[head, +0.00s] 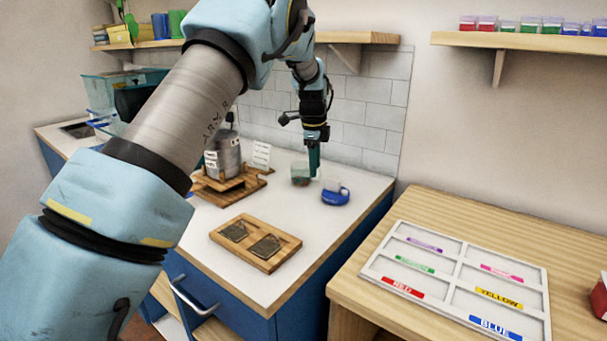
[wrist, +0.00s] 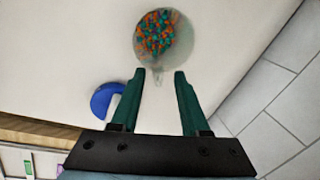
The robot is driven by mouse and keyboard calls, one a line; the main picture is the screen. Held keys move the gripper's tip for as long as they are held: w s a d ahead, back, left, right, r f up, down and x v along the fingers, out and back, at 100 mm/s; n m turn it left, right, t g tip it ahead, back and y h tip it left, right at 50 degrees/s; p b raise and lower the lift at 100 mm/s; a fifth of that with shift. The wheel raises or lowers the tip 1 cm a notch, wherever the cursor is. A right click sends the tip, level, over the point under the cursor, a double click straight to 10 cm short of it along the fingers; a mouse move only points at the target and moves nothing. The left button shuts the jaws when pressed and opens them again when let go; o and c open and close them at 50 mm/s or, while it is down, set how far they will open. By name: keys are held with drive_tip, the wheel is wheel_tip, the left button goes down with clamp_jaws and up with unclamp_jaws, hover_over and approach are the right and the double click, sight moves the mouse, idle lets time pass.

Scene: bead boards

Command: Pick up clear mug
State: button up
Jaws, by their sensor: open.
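The clear mug (wrist: 163,38) shows in the wrist view just beyond my fingertips, seen from above. It is round and see-through, with orange and teal beads inside, and a small clear handle points toward my gripper. In the head view the mug (head: 300,174) stands on the white counter near the tiled wall. My gripper (wrist: 160,72) is open, with its two green fingers either side of the handle's line and nothing held. In the head view my gripper (head: 314,160) points down, close beside the mug.
A blue object (head: 336,196) sits on the counter right of the mug; it also shows in the wrist view (wrist: 104,99). A wooden board (head: 256,243) with two dark pads lies nearer. A labelled sorting tray (head: 455,262) lies on the right table. The tiled wall (head: 375,105) stands close behind.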

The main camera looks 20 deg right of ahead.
drive_tip(key=shift+w+d+f, duration=0.1)
drive_tip(key=shift+w+f, duration=0.05)
drive_tip(key=shift+f, duration=0.95)
clamp_jaws()
idle(0.6)
